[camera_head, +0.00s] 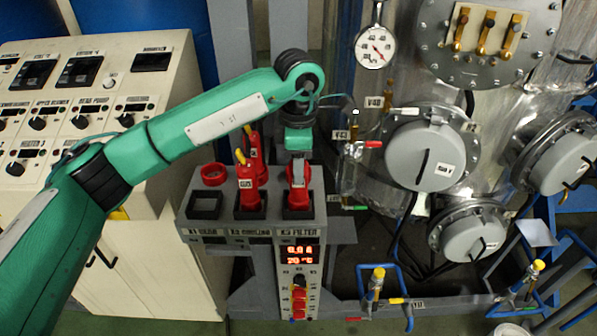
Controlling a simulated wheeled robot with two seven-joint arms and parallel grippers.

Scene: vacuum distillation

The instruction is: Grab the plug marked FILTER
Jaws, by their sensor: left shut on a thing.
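The red plug (299,201) sits in the right-hand socket of a grey socket box (222,228), above a label that reads FILTER. My left gripper (298,178) comes down from above and is shut on this plug. The gripper hides much of the plug's upper part, and the plug appears still seated in the socket. A second red plug (248,190) stands in the middle socket, to the left of the gripper. My right gripper is not in view.
Another red plug (256,155) stands behind the middle one. The left front socket (205,206) is empty, with a red ring (213,174) behind it. A control console (90,120) stands at left. Metal vessels with grey round covers (420,158) and valves crowd the right.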

